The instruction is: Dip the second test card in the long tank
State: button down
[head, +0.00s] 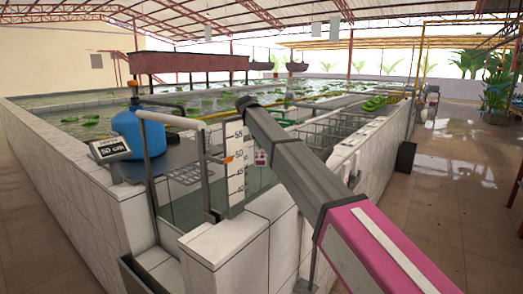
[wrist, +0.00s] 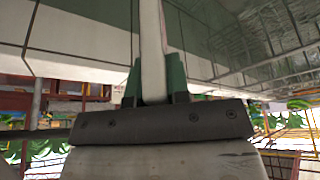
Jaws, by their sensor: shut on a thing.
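In the wrist view my gripper (wrist: 154,84) is shut on a long pale strip (wrist: 151,45), with a green finger on each side of it. The strip runs up out of the picture, so its far end is hidden and I cannot tell whether it carries a card. In the head view my arm reaches from the lower right over the near end of the long tank (head: 60,160); my gripper is not clear there. A small pink and white card-like piece (head: 260,158) shows beside the arm, near the upright scale (head: 237,165). I cannot tell what holds it.
A display (head: 110,149) reading 50 cm stands on the left tank wall. A blue jug (head: 139,132) sits behind it. White and grey rails stand at the tank's near end. Green plants float further back. The wet floor on the right is mostly open.

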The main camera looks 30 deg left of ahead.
notch_tip(320, 180, up, 13)
dwell(0.8)
dwell(1.1)
